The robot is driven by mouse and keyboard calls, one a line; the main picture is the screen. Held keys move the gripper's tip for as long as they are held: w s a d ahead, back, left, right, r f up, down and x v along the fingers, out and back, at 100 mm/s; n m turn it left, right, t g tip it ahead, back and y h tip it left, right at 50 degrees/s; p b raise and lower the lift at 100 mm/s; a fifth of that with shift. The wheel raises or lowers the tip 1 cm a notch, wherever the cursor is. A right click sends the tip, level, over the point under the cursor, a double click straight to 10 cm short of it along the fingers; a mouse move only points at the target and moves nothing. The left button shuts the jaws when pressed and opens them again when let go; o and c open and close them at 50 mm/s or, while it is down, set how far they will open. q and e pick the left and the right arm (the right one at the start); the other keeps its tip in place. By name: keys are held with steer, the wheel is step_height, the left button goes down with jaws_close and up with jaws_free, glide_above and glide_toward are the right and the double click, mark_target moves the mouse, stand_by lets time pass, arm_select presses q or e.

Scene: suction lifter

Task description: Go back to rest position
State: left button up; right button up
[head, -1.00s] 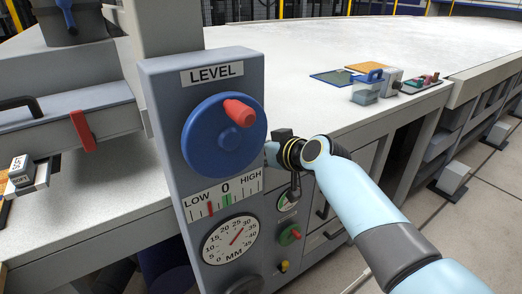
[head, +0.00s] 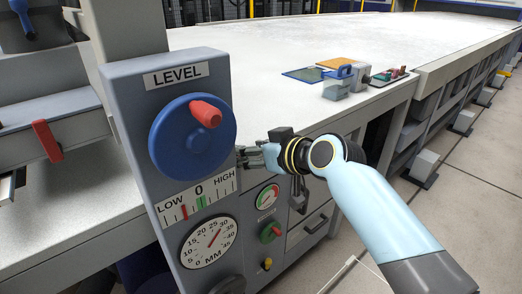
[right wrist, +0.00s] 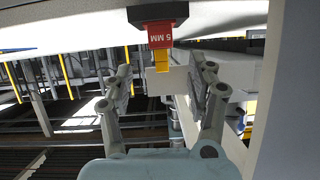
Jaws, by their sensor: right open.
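My right gripper (head: 254,156) is beside the right edge of the grey LEVEL panel (head: 122,95) in the head view, a little below and right of the blue handwheel (head: 180,145) with its red knob (head: 206,114). In the right wrist view its two fingers (right wrist: 160,92) are spread apart with nothing between them. A red block marked 5 MM (right wrist: 161,34) with a yellow tip shows beyond the fingers. My left gripper is not in view.
Open floor (head: 465,215) lies at the right.

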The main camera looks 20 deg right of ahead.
steer(key=v, duration=0.4)
steer(key=s+d+f+m+g+h+b, duration=0.1)
steer(key=s+d+f+g+b, duration=0.3)
steer(key=f, duration=0.9)
steer(key=s+a+f+h+b, duration=0.1)
steer(key=s+f+b, duration=0.1)
steer(key=s+f, duration=0.75)
steer(key=s+d+f+m+g+h+b, duration=0.1)
steer(key=s+d+f+g+b, duration=0.15)
steer(key=f, duration=1.25)
steer(key=s+d+f+g+h+b, duration=0.1)
steer(key=s+d+f, duration=0.1)
steer(key=s+f, duration=0.5)
steer(key=s+d+f+m+g+h+b, duration=0.1)
steer(key=s+f, duration=0.7)
steer(key=s, duration=0.8)
steer(key=s+d+f+g+b, duration=0.3)
steer(key=s+f, duration=0.5)
steer(key=s, duration=0.3)
steer(key=shift+s+d+f+h, duration=0.2)
steer(key=shift+s+d+h, duration=0.2)
steer(key=shift+d, duration=0.45)
